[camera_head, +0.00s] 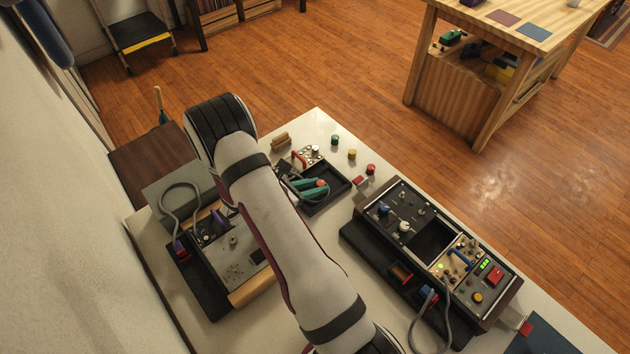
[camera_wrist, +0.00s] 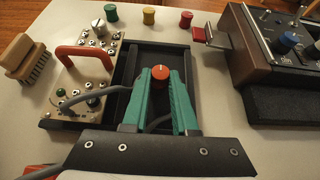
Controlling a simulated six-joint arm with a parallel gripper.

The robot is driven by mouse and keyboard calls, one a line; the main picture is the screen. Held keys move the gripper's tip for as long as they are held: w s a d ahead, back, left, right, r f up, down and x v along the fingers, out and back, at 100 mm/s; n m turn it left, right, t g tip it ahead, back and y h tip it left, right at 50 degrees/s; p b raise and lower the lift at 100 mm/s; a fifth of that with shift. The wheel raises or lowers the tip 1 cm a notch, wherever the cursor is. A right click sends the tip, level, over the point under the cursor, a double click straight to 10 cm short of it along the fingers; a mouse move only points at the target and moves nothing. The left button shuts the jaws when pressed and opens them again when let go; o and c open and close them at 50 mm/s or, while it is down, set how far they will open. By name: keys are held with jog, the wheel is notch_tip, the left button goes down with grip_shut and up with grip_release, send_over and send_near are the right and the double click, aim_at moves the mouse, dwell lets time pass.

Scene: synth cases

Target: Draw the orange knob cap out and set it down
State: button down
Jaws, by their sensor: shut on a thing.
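The orange knob cap (camera_wrist: 160,73) shows between the tips of my gripper's green fingers (camera_wrist: 160,95) in the wrist view. My gripper is shut on it. It also shows in the head view as a small orange spot (camera_head: 320,183) at the ends of the green fingers (camera_head: 314,188). The cap appears over the black tray (camera_wrist: 188,52), which also shows in the head view (camera_head: 343,190). I cannot tell whether the cap is clear of the tray floor. Its underside is hidden.
A panel module with a red handle (camera_wrist: 85,58) lies left of the fingers, beside a wooden brush (camera_wrist: 22,58). Green (camera_wrist: 111,12), yellow (camera_wrist: 149,15) and red (camera_wrist: 186,18) spools stand behind the tray. A wood-sided console (camera_head: 430,240) stands right. White bench top is bare around the spools.

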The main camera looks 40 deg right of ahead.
jog(key=c, duration=0.6)
grip_release()
jog(key=v, duration=1.5)
jog(key=shift+a+r, duration=0.2)
jog(key=shift+a, duration=0.15)
jog(key=s+a+r+m+g+y, duration=0.1)
jog(key=s+r+m+g+y, duration=0.3)
jog(key=s+r+m, duration=0.6)
jog(key=s+a+r+m+t+y, duration=0.1)
jog(key=s+a+m+y, duration=0.2)
jog(key=s+a+m, duration=0.1)
jog(key=s+a+r+m+t+y, duration=0.1)
jog(key=s+a+m+y, duration=0.2)
jog(key=s+m, duration=0.1)
jog(key=s+a+r+m+t+y, duration=0.1)
jog(key=s+a+m+y, duration=0.2)
jog(key=s+a+m, duration=0.1)
jog(key=shift+a+r+m+t+y, duration=0.3)
jog(key=shift+r+m+t+y, duration=0.1)
jog(key=shift+m, duration=0.4)
